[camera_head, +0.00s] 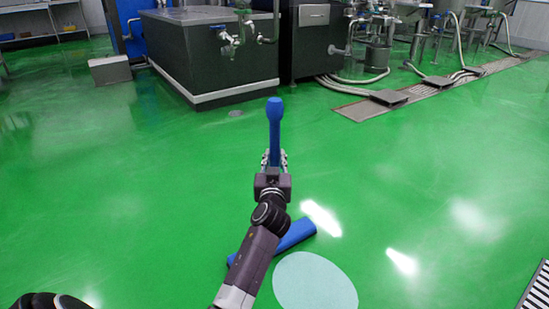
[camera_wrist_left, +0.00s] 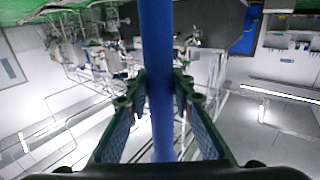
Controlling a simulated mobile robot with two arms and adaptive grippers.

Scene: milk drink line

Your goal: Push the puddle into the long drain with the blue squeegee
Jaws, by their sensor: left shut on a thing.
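The blue squeegee has its handle (camera_head: 275,125) pointing up and its wide blue head (camera_head: 298,235) low, at the floor beside the puddle; I cannot tell if it touches the floor. My left gripper (camera_head: 273,160) is shut on the handle, which also runs between the fingers (camera_wrist_left: 158,100) in the left wrist view. My left arm hides part of the head. The puddle (camera_head: 315,283) is a pale rounded patch just below and right of the head. A slotted drain grate (camera_head: 537,290) shows at the bottom right, cut off by the picture edge. My right gripper is not in view.
Another long grated channel (camera_head: 445,88) with hoses across it lies at the upper right. A big steel tank (camera_head: 215,55) and a dark cabinet (camera_head: 312,40) stand at the back. The green floor between the puddle and the bottom-right grate is clear.

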